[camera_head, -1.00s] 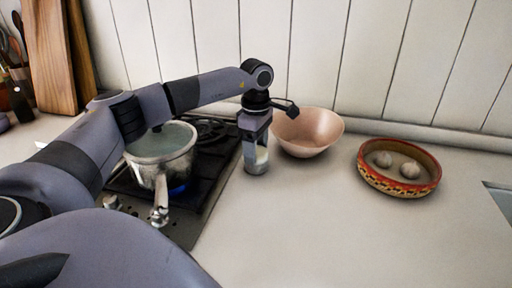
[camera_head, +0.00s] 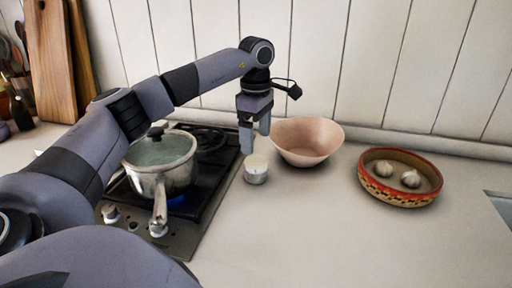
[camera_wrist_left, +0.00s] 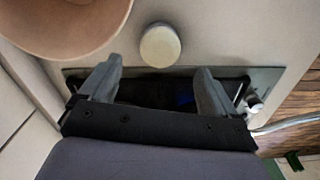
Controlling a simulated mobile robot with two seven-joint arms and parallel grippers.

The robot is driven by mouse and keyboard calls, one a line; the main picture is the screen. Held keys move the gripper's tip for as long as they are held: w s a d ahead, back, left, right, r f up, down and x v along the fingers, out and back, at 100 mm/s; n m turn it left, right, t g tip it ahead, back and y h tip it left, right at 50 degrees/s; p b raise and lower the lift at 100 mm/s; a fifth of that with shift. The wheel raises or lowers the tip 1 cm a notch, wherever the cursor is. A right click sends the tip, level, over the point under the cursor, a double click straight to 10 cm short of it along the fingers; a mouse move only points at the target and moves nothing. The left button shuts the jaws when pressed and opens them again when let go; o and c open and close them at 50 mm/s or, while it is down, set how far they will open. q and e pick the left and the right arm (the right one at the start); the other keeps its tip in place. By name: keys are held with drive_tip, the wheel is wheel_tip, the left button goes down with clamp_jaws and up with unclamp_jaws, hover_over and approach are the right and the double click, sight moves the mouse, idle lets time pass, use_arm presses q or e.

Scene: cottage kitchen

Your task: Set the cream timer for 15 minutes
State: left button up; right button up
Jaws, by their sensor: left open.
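The cream timer (camera_head: 256,169) is a small round piece with a cream top and a greyer lower part. It stands upright on the counter just right of the stove. In the left wrist view the timer (camera_wrist_left: 160,45) shows from above, beyond the fingertips and roughly centred between them. My left gripper (camera_head: 255,143) is open and empty, above and slightly behind the timer, apart from it. Its two spread fingers also show in the left wrist view (camera_wrist_left: 157,77). No marks on the timer can be read. My right gripper is not in view.
A pink bowl (camera_head: 306,140) stands close right of the gripper. A patterned dish (camera_head: 400,197) with garlic bulbs is farther right. A lidded steel pot (camera_head: 160,163) sits on the stove (camera_head: 200,209) at left, with a blue flame under it. The front counter is clear.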

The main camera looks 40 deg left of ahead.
sight(256, 159)
use_arm(q)
drive_tip(key=shift+r, duration=0.25)
drive_tip(key=shift+d+r+n+p, duration=0.1)
drive_tip(key=shift+d+n+p, duration=0.1)
drive_tip(key=shift+n+p, duration=0.5)
drive_tip(key=shift+a+n+p, duration=0.1)
drive_tip(key=shift+n+p, duration=0.4)
drive_tip(key=shift+n, duration=0.4)
drive_tip(key=shift+a+f+n, duration=0.15)
drive_tip(key=shift+f+n, duration=0.1)
drive_tip(key=shift+n, duration=0.15)
drive_tip(key=shift+f+p, duration=0.5)
drive_tip(key=shift+f, duration=3)
